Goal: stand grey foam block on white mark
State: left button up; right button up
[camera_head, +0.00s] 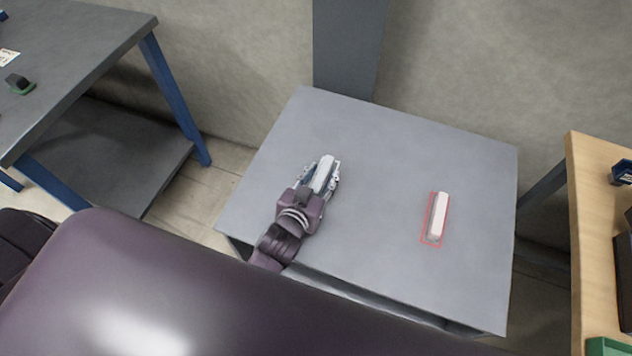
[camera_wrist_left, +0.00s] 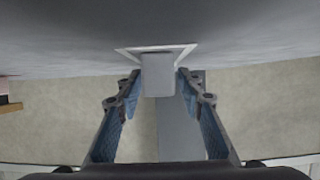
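A grey foam block (camera_wrist_left: 158,76), pale on top in the head view (camera_head: 324,172), stands on the table within the white mark (camera_wrist_left: 128,52). The white mark is an outline in the left wrist view; in the head view the block and gripper largely hide it. My left gripper (camera_wrist_left: 159,86) is open, with one finger on each side of the block and a visible gap to both. In the head view my left gripper (camera_head: 322,170) reaches in from the table's front edge. My right gripper is in neither view.
A second pale block (camera_head: 439,214) is in a red outline (camera_head: 425,232) on the right of the grey table (camera_head: 390,150). A dark bench (camera_head: 90,45) is at the left, a wooden table (camera_head: 592,230) at the right. A grey post (camera_head: 348,45) stands behind the table.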

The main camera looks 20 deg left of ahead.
pick_arm(q)
jog(key=v, duration=1.1)
jog(key=shift+s+r, duration=0.25)
jog(key=shift+s, duration=0.05)
jog(key=shift+f, duration=0.1)
